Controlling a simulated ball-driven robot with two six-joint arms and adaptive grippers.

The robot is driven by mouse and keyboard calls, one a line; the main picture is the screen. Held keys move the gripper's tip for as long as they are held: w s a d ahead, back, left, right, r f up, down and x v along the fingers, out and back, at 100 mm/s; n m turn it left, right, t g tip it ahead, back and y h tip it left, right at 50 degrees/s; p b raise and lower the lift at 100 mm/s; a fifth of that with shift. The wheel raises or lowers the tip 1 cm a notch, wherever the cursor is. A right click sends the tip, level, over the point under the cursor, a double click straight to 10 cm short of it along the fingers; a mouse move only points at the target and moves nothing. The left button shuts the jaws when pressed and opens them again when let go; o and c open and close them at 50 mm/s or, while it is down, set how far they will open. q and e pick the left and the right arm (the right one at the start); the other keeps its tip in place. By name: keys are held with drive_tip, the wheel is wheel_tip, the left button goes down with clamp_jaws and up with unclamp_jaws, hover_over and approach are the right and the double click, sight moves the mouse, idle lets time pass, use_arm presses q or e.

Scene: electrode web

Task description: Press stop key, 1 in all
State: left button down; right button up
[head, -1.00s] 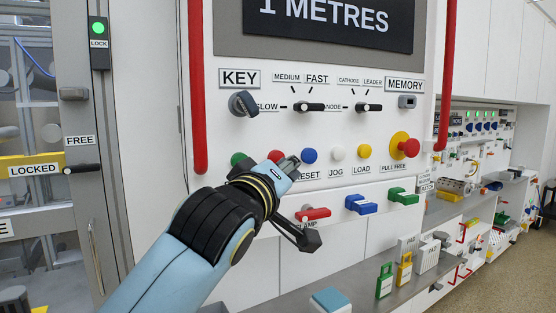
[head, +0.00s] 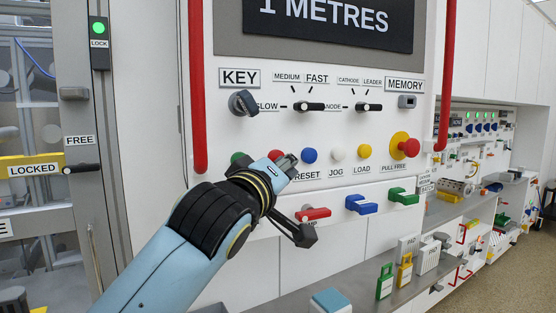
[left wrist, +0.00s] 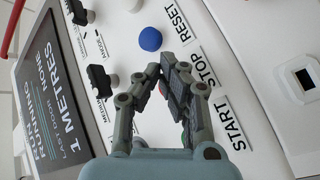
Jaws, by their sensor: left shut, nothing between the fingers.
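The stop key, a red button (head: 275,155), sits on the white panel between the green start button (head: 237,157) and the blue reset button (head: 309,156). My left gripper (head: 289,161) is shut and empty, its tips in front of the panel close beside the red button. It hides part of that button and the label below it. I cannot tell whether the tips touch it. In the left wrist view the shut fingers (left wrist: 170,73) lie beside the STOP label (left wrist: 197,68), and they hide most or all of the red button. My right gripper is not in view.
White jog (head: 338,153) and yellow load (head: 364,151) buttons and a red pull knob (head: 408,147) continue the row to the right. Red (head: 313,213), blue (head: 361,205) and green (head: 403,196) handles stick out below. A red vertical bar (head: 198,100) stands left.

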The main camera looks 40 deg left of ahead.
use_arm(q)
drive_tip(key=shift+w+a, duration=0.2)
drive_tip(key=shift+a, duration=0.1)
idle(0.4)
drive_tip(key=shift+d, duration=0.1)
drive_tip(key=shift+s+d, duration=0.5)
drive_tip(key=shift+d, duration=0.15)
drive_tip(key=s+d, duration=0.1)
drive_tip(key=d+p, duration=0.1)
drive_tip(key=d, duration=0.1)
drive_tip(key=s+d+p, duration=0.1)
drive_tip(key=shift+s+d+f, duration=0.1)
drive_tip(key=shift+s+d, duration=0.05)
drive_tip(key=shift+s, duration=0.15)
idle(0.6)
